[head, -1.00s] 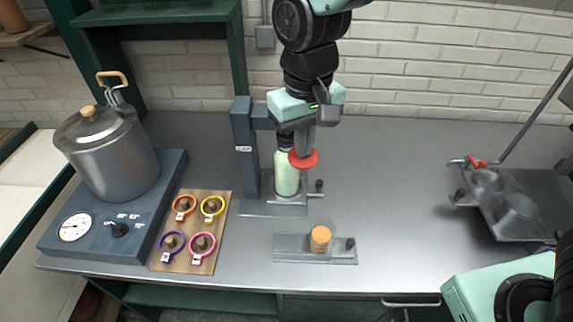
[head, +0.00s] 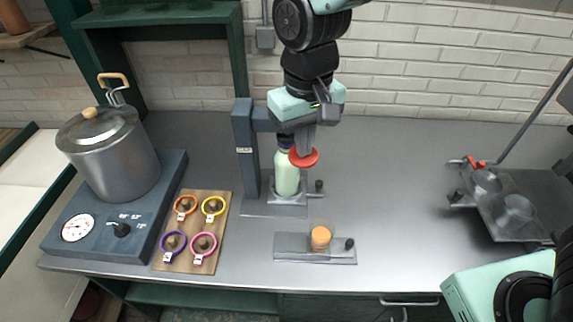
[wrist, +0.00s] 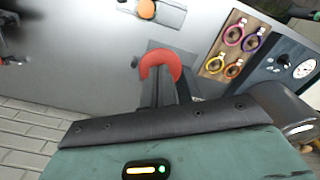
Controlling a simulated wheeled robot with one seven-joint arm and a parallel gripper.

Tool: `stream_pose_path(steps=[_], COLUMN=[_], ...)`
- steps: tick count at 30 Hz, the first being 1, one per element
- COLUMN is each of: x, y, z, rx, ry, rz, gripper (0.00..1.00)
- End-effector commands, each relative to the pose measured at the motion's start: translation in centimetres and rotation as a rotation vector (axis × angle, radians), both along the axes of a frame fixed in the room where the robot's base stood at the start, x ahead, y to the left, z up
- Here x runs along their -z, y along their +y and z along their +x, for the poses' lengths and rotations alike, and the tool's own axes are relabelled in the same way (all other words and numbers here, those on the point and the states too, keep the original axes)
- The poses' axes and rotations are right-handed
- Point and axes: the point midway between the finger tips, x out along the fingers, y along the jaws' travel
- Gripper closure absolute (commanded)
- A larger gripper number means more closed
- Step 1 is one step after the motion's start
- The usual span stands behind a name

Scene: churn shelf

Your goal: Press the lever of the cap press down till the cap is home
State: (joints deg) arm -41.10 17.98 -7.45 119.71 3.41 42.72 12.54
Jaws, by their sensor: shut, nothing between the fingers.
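The cap press (head: 244,150) is a dark blue-grey column with an arm reaching right, standing on a metal base plate. A pale green bottle (head: 287,178) stands upright in the press, its dark neck under the press head. The press lever ends in a red knob (head: 304,157), which also shows in the wrist view (wrist: 160,66). My gripper (head: 305,144) is shut and empty, fingers pointing down at the red knob. In the wrist view the fingers meet the knob's near edge; whether they touch is unclear.
A steel pot (head: 112,150) stands on a dark scale (head: 60,238) at left. A wooden board (head: 184,262) holds several coloured rings. A small metal fixture (head: 290,247) with an orange cork (head: 320,236) lies in front. A metal tray (head: 530,190) stands at right. The counter between is clear.

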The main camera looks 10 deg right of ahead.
Motion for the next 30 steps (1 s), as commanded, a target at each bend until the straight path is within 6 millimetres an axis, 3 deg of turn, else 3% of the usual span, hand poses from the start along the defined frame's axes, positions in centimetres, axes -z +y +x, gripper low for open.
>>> stream_pose_path(steps=[7,30], x=[-1.3,-2.3], y=[0.1,0.0], z=[0.2,0.0], rx=[0.001,0.0], ry=[-0.003,-0.003], rz=[0.002,0.002], gripper=[1.0,1.0])
